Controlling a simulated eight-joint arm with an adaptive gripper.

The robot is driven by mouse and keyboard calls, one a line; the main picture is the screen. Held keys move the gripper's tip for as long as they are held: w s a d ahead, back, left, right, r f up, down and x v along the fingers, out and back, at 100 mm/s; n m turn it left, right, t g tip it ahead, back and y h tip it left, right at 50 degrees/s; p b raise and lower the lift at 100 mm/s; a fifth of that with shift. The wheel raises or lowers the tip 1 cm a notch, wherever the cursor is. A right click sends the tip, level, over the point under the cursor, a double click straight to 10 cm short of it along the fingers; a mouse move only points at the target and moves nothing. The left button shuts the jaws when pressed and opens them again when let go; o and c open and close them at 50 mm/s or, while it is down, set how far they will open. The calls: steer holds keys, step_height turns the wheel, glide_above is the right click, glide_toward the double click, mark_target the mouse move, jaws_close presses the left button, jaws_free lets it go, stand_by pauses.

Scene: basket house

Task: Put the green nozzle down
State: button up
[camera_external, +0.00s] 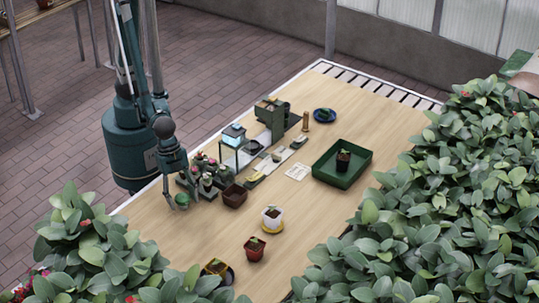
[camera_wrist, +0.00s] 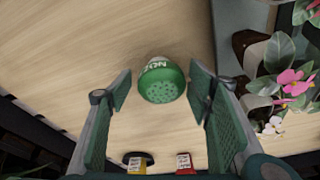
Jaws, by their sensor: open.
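The green nozzle (camera_wrist: 161,82) shows in the wrist view with its dotted round face toward the camera and white lettering on its upper side. My gripper (camera_wrist: 160,88) is open. The nozzle is between its fingertips, with a narrow gap to each finger, and appears to rest on the wooden table (camera_wrist: 60,80). In the external view the nozzle (camera_external: 182,200) is a small green shape at the table's left edge, beside the tip of my gripper (camera_external: 173,203). Its exact contact with the table is too small to tell there.
Pink-flowered potted plants (camera_external: 207,180) stand close to the right of my gripper.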

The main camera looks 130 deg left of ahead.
steer(key=shift+r, duration=0.15)
steer(key=p+v, duration=0.3)
steer(key=v, duration=0.9)
steer(key=shift+p, duration=0.3)
steer(key=shift+s, duration=0.1)
stand_by(0.6)
steer(key=shift+a, duration=0.1)
steer(key=s+a+r+n+t, duration=0.2)
steer(key=s+a+r, duration=0.2)
steer(key=a+r, duration=0.5)
steer(key=s+a+r+n+t+y, duration=0.1)
steer(key=s+a+r, duration=0.4)
steer(key=a, duration=0.8)
step_height(320, 180, up, 4)
steer(key=shift+a+f+n+t, duration=0.15)
steer(key=shift+a+n+t, duration=0.3)
steer(key=shift+t, duration=0.25)
stand_by(0.4)
